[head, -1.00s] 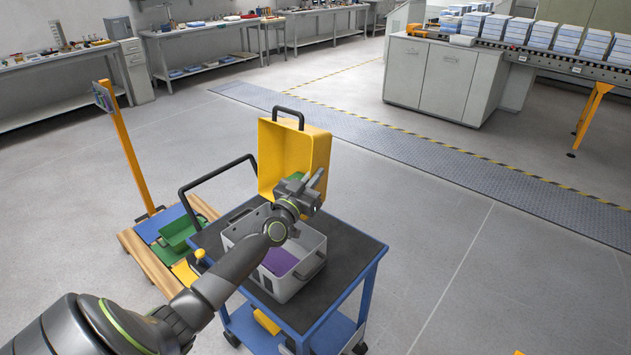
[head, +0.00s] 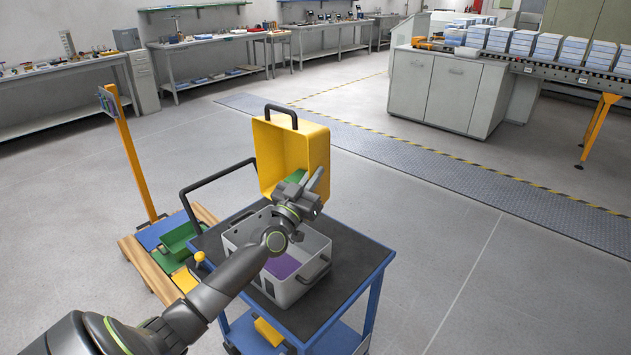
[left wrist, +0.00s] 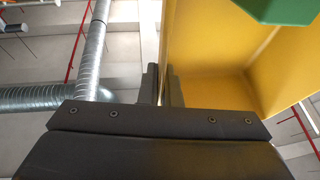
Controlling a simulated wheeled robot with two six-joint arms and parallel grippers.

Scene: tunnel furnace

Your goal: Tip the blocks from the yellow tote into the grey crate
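The yellow tote (head: 318,150) is tipped on its side in the air above the grey crate (head: 292,292), with its open side facing toward me. One black handle sticks up from its top edge. In the left wrist view the gripper's dark fingers (left wrist: 163,88) are close together beside the tote's yellow wall (left wrist: 205,50). A green block (head: 297,176) is in the tote and also shows in the left wrist view (left wrist: 280,8). A purple block (head: 283,266) lies in the crate.
The crate stands on a dark-topped blue cart (head: 345,262) with a black push handle. A wooden pallet (head: 150,268) with green and blue bins and a yellow post (head: 134,160) stands left of it. Open floor lies to the right.

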